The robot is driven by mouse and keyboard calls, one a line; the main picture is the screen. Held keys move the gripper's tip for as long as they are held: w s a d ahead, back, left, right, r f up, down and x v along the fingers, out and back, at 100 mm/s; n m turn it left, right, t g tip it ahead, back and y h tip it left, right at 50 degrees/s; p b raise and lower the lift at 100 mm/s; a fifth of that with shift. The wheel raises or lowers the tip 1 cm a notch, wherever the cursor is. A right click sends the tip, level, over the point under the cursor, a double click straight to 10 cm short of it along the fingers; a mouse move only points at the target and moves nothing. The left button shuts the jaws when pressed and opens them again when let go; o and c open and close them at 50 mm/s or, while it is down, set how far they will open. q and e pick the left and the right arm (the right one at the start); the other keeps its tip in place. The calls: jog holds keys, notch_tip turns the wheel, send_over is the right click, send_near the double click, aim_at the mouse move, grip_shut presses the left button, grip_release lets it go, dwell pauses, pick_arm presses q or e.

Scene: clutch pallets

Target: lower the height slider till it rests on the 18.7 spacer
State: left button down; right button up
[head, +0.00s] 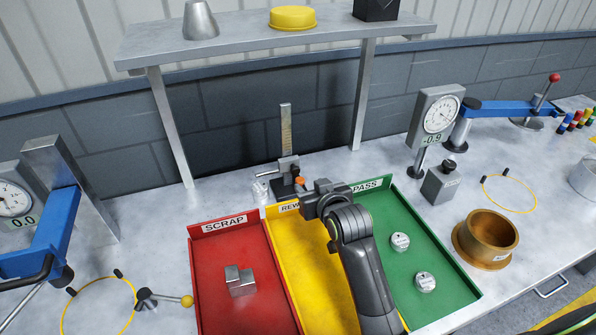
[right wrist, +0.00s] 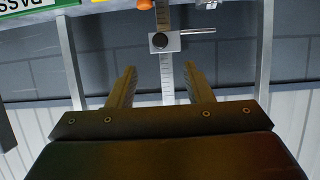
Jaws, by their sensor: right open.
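The height gauge stands behind the yellow tray, with a tall graduated column (head: 286,125) and a dark base. Its grey slider (head: 287,168) sits low on the column, with a rod sticking out to the left. In the right wrist view the slider (right wrist: 168,41) shows with its dark knob, and the column runs between my fingers in the picture. My right gripper (right wrist: 161,88) is open and empty, apart from the slider. In the head view my wrist hides part of the gauge base. A small silver piece (head: 261,190) stands left of the base; its marking is unreadable. My left gripper is not in view.
A red scrap tray (head: 196,270) holds grey blocks. The yellow tray (head: 287,250) and green pass tray (head: 450,280) adjoin it; the green one holds two pale discs. A shelf (head: 240,45) on posts spans above the gauge. An orange knob (head: 299,181) is close to my wrist.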

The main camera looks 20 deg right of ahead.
aim_at(296, 172)
jog(key=p+x, duration=0.1)
jog(key=x, duration=0.8)
jog(key=shift+w+a, duration=0.1)
jog(key=shift+w, duration=0.05)
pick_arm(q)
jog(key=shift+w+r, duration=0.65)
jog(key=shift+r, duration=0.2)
pick_arm(e)
jog(key=shift+x, duration=0.9)
grip_shut()
